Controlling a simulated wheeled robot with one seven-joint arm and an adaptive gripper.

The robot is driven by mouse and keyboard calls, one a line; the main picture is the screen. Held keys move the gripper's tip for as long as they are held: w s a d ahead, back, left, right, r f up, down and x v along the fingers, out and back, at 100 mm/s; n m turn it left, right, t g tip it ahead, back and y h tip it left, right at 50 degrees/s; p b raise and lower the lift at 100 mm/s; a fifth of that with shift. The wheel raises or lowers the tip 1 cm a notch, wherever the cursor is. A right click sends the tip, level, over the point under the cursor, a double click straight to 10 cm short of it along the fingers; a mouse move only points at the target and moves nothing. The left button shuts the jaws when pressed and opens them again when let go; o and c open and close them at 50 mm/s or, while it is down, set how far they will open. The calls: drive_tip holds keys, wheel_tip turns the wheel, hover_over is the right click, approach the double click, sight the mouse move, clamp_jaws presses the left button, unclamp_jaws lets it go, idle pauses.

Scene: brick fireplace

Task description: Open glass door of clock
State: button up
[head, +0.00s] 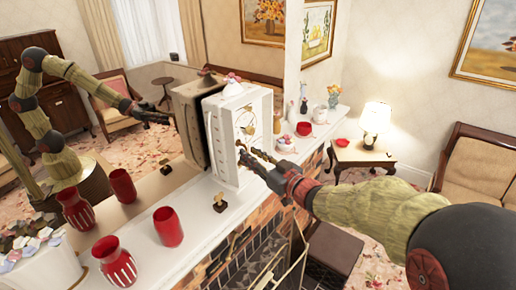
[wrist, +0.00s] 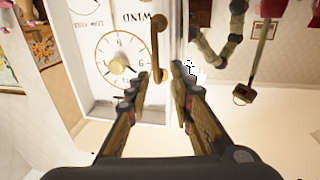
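The white clock (head: 216,135) stands upright on the mantel in the head view, its front facing right. In the wrist view its dial (wrist: 120,62) shows upside down, with the word WIND above it. A curved brass handle (wrist: 157,45) runs along the right side of the front there. I cannot tell whether the glass door is shut. My gripper (head: 250,155) is at the clock's front, low on it. In the wrist view the fingers of my gripper (wrist: 162,73) are apart and empty, with the handle's lower end close to the gap between their tips.
A mirror behind the mantel (head: 207,208) reflects the clock and my arm. Two red vases (head: 114,262) (head: 168,227) and a small brass ornament (head: 219,202) stand left of the clock. White figurines (head: 287,143) stand right of it. A fireplace screen (head: 270,275) is below.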

drive_tip(key=x, duration=0.3)
drive_tip(key=shift+w, duration=0.25)
drive_tip(key=shift+f, duration=0.1)
drive_tip(key=shift+s, duration=0.1)
drive_tip(key=shift+c, duration=0.6)
drive_tip(key=c, duration=0.4)
clamp_jaws()
